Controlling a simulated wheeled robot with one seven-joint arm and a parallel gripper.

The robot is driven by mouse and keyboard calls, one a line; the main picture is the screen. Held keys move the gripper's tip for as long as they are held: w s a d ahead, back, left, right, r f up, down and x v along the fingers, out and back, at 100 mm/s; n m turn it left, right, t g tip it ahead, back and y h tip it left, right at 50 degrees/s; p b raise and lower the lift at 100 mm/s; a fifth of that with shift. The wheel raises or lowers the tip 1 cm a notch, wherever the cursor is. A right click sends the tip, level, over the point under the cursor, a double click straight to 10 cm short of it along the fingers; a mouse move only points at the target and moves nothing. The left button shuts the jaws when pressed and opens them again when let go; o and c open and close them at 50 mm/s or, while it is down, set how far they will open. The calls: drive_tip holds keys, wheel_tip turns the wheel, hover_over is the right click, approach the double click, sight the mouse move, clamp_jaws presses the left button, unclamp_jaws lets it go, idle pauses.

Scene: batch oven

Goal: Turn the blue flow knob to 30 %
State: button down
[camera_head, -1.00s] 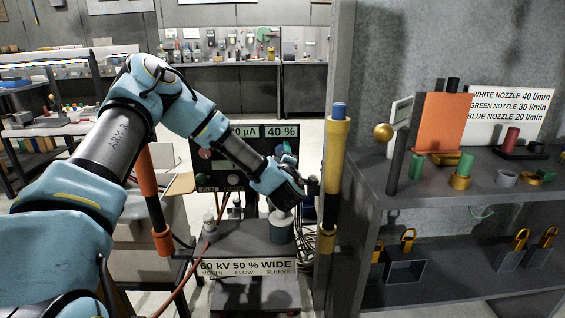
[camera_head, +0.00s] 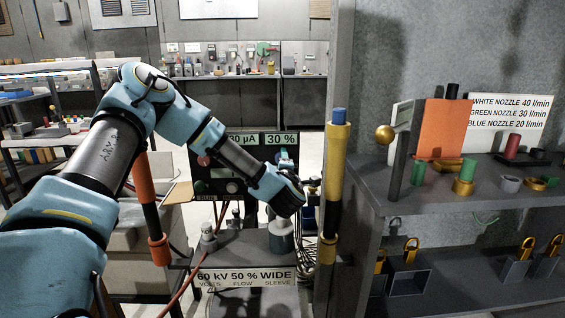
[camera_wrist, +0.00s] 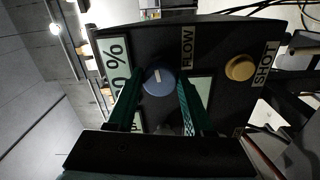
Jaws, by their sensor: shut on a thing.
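The blue flow knob (camera_wrist: 158,82) with a pale pointer mark sits on the dark panel beside the FLOW label (camera_wrist: 188,48) in the wrist view. My gripper (camera_wrist: 160,92) has its green fingers on either side of the knob and is shut on it. The flow display (camera_head: 282,139) reads 30 %. It also shows sideways, partly covered by a finger, in the wrist view (camera_wrist: 116,62).
A yellow SHOT button (camera_wrist: 240,67) is near the knob. A placard (camera_head: 245,277) below reads 60 kV 50 % WIDE. A yellow-and-black post (camera_head: 337,180) stands close right of my wrist. A shelf (camera_head: 440,192) with nozzles and a nozzle chart (camera_head: 510,122) is further right.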

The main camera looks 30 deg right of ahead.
drive_tip(key=shift+c, duration=1.6)
unclamp_jaws()
drive_tip(key=b+v, duration=0.2)
drive_tip(key=v, duration=0.8)
drive_tip(key=shift+s+a, duration=0.25)
drive_tip(key=shift+s, duration=0.05)
